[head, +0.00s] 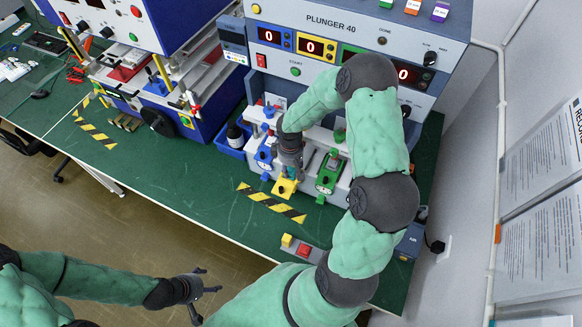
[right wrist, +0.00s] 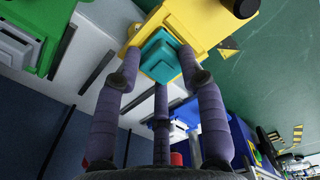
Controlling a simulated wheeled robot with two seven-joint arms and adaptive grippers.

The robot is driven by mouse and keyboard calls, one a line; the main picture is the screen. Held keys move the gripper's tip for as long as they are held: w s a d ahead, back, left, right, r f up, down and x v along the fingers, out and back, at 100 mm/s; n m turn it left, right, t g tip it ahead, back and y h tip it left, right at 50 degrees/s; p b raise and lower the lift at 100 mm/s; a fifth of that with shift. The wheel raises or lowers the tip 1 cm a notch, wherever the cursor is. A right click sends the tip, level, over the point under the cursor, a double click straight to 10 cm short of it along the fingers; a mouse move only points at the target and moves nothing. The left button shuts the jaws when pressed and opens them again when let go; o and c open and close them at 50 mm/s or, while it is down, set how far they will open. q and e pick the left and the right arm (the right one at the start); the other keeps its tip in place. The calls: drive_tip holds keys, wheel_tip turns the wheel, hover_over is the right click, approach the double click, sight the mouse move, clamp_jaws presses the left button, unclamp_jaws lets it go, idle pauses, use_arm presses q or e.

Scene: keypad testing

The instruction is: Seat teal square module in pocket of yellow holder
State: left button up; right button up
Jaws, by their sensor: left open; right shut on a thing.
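The yellow holder (head: 284,189) sits at the front of the PLUNGER 40 machine, between a blue holder (head: 265,153) and a green holder (head: 328,172). It fills the top middle of the right wrist view (right wrist: 203,18). My right gripper (head: 287,175) points down over the yellow holder, its fingers shut around the teal square module (right wrist: 163,58). In the right wrist view the module overlaps the holder's face; I cannot tell whether it touches or sits in the pocket. My left gripper (head: 205,285) is open and empty, over the floor in front of the bench.
A control box with a red button (head: 304,250) stands at the bench's front edge. A blue bin with a dark bottle (head: 235,137) is left of the holders. A striped strip (head: 270,204) marks the green bench top, which is clear to the front left.

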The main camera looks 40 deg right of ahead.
sight(290, 170)
drive_tip(key=o, duration=1.3)
wheel_tip(290, 170, up, 12)
drive_tip(key=shift+a, duration=0.1)
